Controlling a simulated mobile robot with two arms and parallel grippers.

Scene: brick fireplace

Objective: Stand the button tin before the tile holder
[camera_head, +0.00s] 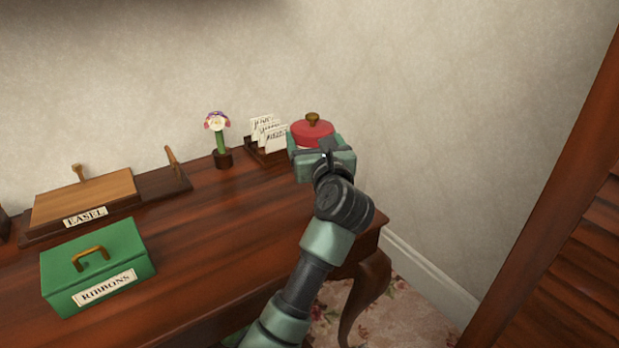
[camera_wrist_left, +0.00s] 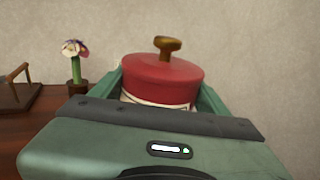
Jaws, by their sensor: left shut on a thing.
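The button tin, a red lidded tin (camera_head: 312,130) with a brown knob and a pale band below the lid, is at the right back end of the desk. It also fills the middle of the left wrist view (camera_wrist_left: 162,78). My left gripper (camera_head: 320,158) is shut on it, with a green finger on each side. The gripper hides its lower part, so I cannot tell whether it touches the desk. The likely tile holder, a dark wooden rack (camera_head: 266,153) with several lettered white pieces, stands just left of the tin. My right gripper is out of view.
A flower in a small pot (camera_head: 222,158) stands left of the rack. A wooden easel (camera_head: 85,200) lies farther left. A green ribbons box (camera_head: 97,265) sits at the front left. The desk (camera_head: 215,245) is clear in the middle; the wall is close behind.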

